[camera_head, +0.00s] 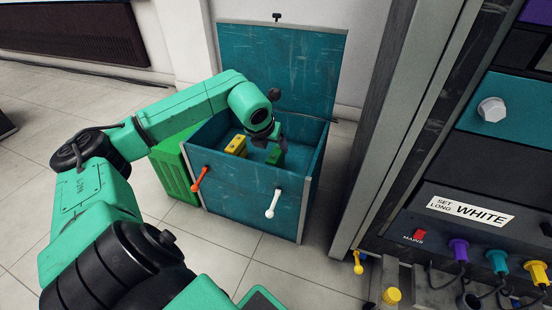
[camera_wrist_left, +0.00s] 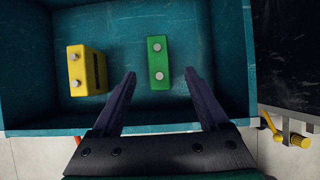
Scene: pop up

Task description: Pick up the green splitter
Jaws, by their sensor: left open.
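The green splitter (camera_head: 275,156) lies inside the open teal box, a small green block with two pale studs on top. In the left wrist view the green splitter (camera_wrist_left: 158,62) shows upright in the picture near the box's middle. My left gripper (camera_wrist_left: 159,76) is open and empty, its dark fingers on either side of the splitter's near end, not closed on it. In the head view my left gripper (camera_head: 276,137) reaches down into the box, partly hiding the splitter. I cannot tell its exact height over it. My right gripper is not in view.
A yellow splitter (camera_head: 236,146) stands left of the green one in the teal box (camera_head: 240,190). The box lid (camera_head: 280,65) is raised at the back. An orange handle (camera_head: 199,179) and a white handle (camera_head: 272,204) are on the front. A panel cabinet (camera_head: 470,200) stands right.

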